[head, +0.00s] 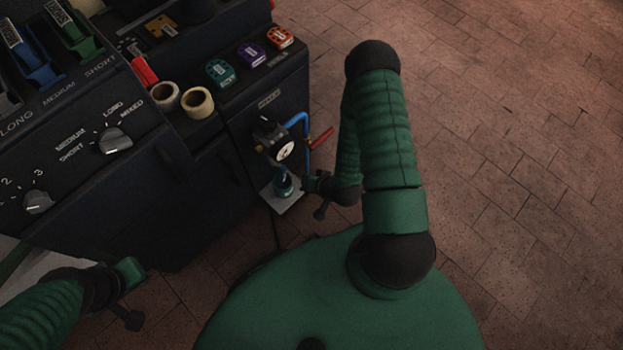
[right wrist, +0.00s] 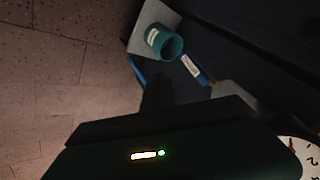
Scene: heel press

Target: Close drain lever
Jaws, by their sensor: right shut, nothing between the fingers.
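The lever with a red handle (head: 321,138) sticks out to the right from the blue pipe (head: 306,126) on the machine's side, angled up to the right. A round white gauge (head: 284,150) sits left of it and shows partly in the right wrist view (right wrist: 302,156). My right gripper (head: 309,183) is shut and empty, below the lever and apart from it, close to the teal cup (head: 284,184). The lever cannot be made out in the right wrist view. My left gripper (head: 132,272) is low at the left, away from the lever; its fingers are unclear.
The teal cup stands on a pale plate (head: 289,203) near the floor; it also shows in the right wrist view (right wrist: 165,44). The dark machine (head: 200,190) carries knobs, tape rolls (head: 198,101) and coloured boxes (head: 251,54). Open tiled floor (head: 520,150) lies right.

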